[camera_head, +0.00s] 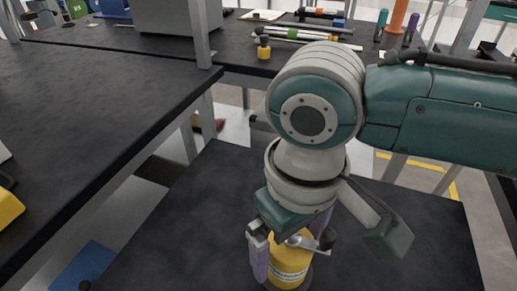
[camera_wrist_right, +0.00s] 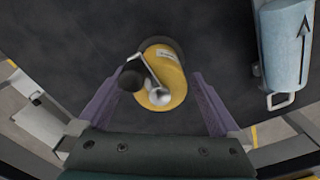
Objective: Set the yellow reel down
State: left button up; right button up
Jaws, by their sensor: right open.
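The yellow reel (camera_head: 290,270) has a pale label and a metal crank with a dark knob. It appears to rest on the dark tabletop (camera_head: 400,255) at the bottom of the head view. My right gripper (camera_head: 290,252) is open, with its purple fingers on either side of the reel. In the right wrist view the reel (camera_wrist_right: 168,72) lies ahead of and between the spread fingertips of the right gripper (camera_wrist_right: 152,82), with a visible gap on both sides. My left gripper is not in view.
A light-blue cylinder (camera_wrist_right: 285,45) with a black arrow and metal handle lies right of the reel in the wrist view. A small yellow-and-black item (camera_head: 263,47) stands on the back bench. A long dark bench (camera_head: 90,105) stands left, separated by a gap.

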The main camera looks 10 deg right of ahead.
notch_tip(320, 180, up, 12)
jog(key=p, duration=0.3)
jog(key=shift+r, duration=0.2)
jog(key=shift+a, duration=0.1)
